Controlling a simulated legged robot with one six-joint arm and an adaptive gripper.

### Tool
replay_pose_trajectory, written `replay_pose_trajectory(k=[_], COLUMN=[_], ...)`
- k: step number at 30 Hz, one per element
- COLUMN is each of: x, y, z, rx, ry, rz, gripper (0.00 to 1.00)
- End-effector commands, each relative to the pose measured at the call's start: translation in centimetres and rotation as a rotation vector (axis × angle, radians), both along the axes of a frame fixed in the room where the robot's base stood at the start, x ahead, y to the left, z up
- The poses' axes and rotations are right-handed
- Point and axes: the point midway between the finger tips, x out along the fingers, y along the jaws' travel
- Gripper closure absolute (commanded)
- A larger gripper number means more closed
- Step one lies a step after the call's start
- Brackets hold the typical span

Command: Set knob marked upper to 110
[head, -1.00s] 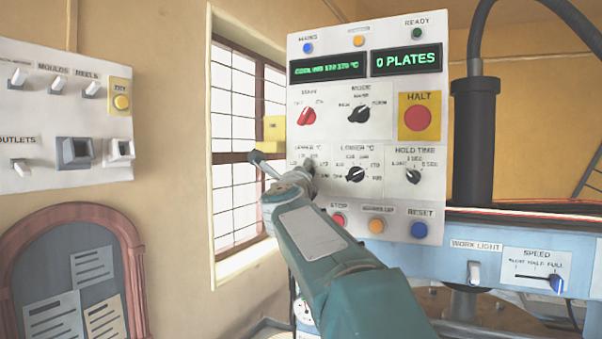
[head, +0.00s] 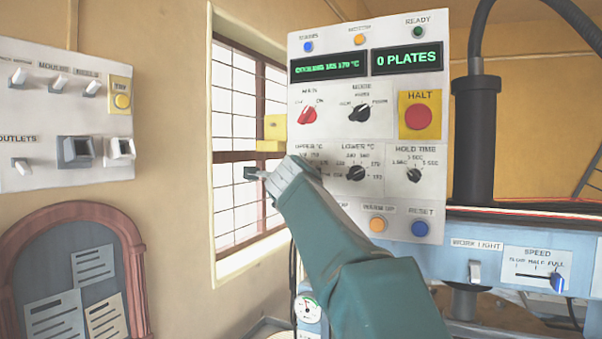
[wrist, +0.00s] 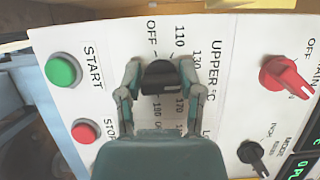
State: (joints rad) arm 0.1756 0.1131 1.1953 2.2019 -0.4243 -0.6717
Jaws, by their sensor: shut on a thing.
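The black knob marked UPPER °C (wrist: 160,77) is between the two fingers of my gripper (wrist: 161,70) in the wrist view. The gripper is shut on it, one finger on each side.
The black LOWER °C knob (head: 356,173) is just right of my gripper, with the HOLD TIME knob (head: 414,175) beyond it. The red MAIN knob (head: 307,115) is above. Green START (wrist: 62,70) and red STOP (wrist: 85,131) buttons are close by. A red HALT button (head: 418,117) is farther right.

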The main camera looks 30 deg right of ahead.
Motion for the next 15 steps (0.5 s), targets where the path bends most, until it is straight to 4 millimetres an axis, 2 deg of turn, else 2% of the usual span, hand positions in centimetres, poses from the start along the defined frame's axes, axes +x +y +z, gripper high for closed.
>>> replay_pose_trajectory(k=[15], x=[0.25], y=[-0.06], z=[-0.56], rx=[-0.251], ry=[0.331], rz=[0.001], gripper=[0.99])
